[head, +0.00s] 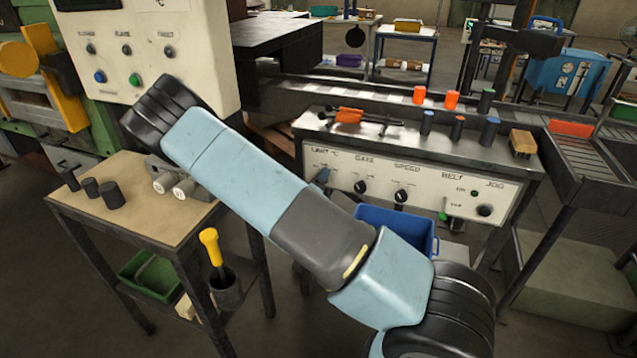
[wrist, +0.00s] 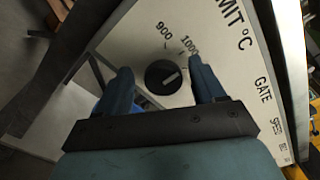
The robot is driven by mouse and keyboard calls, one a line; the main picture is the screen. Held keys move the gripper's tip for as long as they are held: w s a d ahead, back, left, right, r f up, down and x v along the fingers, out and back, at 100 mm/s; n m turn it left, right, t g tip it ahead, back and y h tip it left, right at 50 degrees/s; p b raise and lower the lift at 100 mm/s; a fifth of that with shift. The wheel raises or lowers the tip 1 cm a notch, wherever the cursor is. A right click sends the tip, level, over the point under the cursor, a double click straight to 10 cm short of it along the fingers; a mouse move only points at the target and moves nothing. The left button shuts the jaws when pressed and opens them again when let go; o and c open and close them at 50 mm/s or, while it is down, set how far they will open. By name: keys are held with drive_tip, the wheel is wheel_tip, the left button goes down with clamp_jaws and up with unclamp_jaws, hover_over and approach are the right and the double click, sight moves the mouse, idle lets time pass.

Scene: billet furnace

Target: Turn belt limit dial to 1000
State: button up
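The limit dial (wrist: 163,77) is a round black knob with a pale pointer line, on a white panel lettered "MIT °C". Its scale shows 900 and 1000. The pointer line points to the right and slightly up in the wrist view, not clearly at either number. My gripper (wrist: 160,66) is open, with one blue finger on each side of the knob and gaps between.
The control panel (head: 425,186) also carries gate and speed knobs, a belt switch and a jog button. Tools and several small cylinders stand on the bench top above. A blue bin (head: 428,243) is below. A wooden-topped table (head: 135,207) with dark cylinders stands at left.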

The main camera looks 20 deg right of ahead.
drive_tip(key=shift+s, duration=0.1)
drive_tip(key=v, duration=1.3)
drive_tip(key=shift+s+a, duration=0.2)
drive_tip(key=shift+a, duration=0.05)
drive_tip(key=s+d+r+m+g, duration=0.6)
drive_tip(key=r+m, duration=0.3)
drive_tip(key=m, duration=0.3)
drive_tip(key=s+d+r+m+g, duration=0.5)
drive_tip(key=d+r+m+g, duration=0.25)
drive_tip(key=m, duration=0.45)
drive_tip(key=s+a+r+m+t+y, duration=0.2)
drive_tip(key=s+r+m+y, duration=0.3)
drive_tip(key=r, duration=0.5)
drive_tip(key=s+a+r+m+t+y, duration=0.2)
drive_tip(key=s+r+m+y, duration=0.3)
drive_tip(key=s+r+m, duration=0.5)
drive_tip(key=shift+a+m+y, duration=0.3)
drive_tip(key=shift+a+m, duration=0.25)
drive_tip(key=shift+m, duration=0.35)
